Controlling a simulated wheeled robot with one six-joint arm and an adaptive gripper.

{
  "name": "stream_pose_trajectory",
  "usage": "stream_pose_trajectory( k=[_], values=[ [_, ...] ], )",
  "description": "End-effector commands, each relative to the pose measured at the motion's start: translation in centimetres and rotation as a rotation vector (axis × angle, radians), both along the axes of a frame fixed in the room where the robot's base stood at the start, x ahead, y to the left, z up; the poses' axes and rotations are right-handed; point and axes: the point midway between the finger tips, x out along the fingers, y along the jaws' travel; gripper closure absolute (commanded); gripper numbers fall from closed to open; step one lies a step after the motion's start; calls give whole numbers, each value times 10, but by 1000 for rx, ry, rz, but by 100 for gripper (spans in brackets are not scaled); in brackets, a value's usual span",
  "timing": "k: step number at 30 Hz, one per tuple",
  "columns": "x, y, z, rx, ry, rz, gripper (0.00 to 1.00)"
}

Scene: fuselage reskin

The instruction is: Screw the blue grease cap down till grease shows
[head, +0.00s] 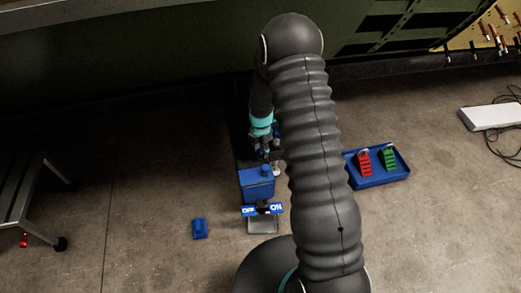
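My gripper (264,153) points down over the back of a blue box (256,187) left of centre in the head view. It is small and dark here, partly beside my own arm, and its finger opening cannot be made out. A small blue knob-like piece (265,170) is on top of the box, just below the fingertips; I cannot tell whether it is the grease cap or whether the fingers touch it. A small pale round piece (277,170) stands just right of the box. No grease can be made out.
A blue OFF/ON plate (262,210) is in front of the box. A small blue block (199,228) lies on the floor to the left. A blue tray (377,183) with red and green pieces is at right. A metal stand (30,200) is far left. Cables lie far right.

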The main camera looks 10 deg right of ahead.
Motion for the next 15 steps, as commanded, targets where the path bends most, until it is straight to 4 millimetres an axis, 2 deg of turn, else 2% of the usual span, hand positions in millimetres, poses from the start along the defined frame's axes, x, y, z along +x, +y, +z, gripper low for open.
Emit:
stream_pose_trajectory(
  k=[8,15],
  values=[
    [0,0,0,0,0,-8,100],
    [0,0,-1,1,-1,-89,100]
  ],
)
